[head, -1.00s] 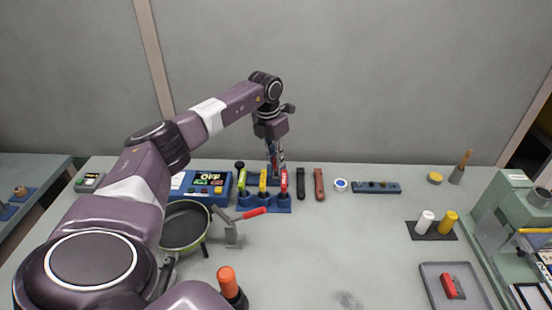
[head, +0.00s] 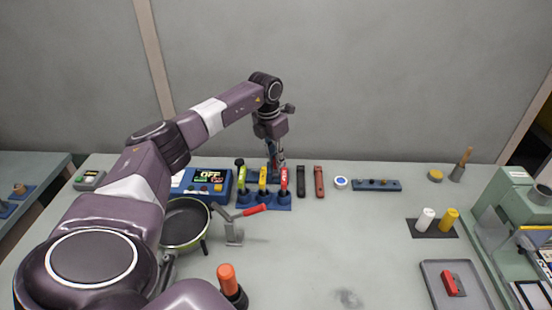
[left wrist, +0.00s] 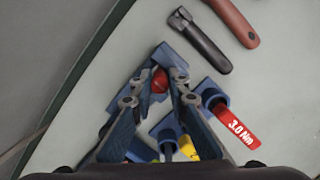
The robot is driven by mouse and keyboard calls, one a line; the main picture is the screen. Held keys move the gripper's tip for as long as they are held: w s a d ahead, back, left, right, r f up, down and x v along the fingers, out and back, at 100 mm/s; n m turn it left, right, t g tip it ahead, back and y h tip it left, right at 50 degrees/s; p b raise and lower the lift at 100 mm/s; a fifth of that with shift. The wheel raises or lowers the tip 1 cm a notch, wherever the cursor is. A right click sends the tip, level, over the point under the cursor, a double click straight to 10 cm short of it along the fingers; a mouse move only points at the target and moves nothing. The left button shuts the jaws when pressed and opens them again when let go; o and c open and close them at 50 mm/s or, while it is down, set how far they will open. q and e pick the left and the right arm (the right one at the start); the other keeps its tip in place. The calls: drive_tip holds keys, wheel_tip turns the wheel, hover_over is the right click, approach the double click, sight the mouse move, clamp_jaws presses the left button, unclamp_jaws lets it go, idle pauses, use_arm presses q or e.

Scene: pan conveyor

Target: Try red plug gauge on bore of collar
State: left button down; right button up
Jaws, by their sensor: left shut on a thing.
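My left gripper (head: 276,163) points down at the back of the table, behind the torque tool rack. In the left wrist view, its fingers (left wrist: 159,82) are shut on a round red end, taken to be the red plug gauge (left wrist: 160,80). The gauge's lower part is hidden, with blue blocks around and below it. I cannot pick out the collar or its bore for certain. My right gripper is not in view.
A blue rack (head: 277,202) holds green, yellow and red (head: 284,182) tools close to my left gripper. The pan (head: 186,224) sits at left. Black (head: 301,182) and brown (head: 319,182) tools lie to the right. The middle of the table is clear.

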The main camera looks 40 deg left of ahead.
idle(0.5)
use_arm(q)
drive_tip(key=shift+r+p, duration=2.9)
drive_tip(key=shift+r, duration=0.65)
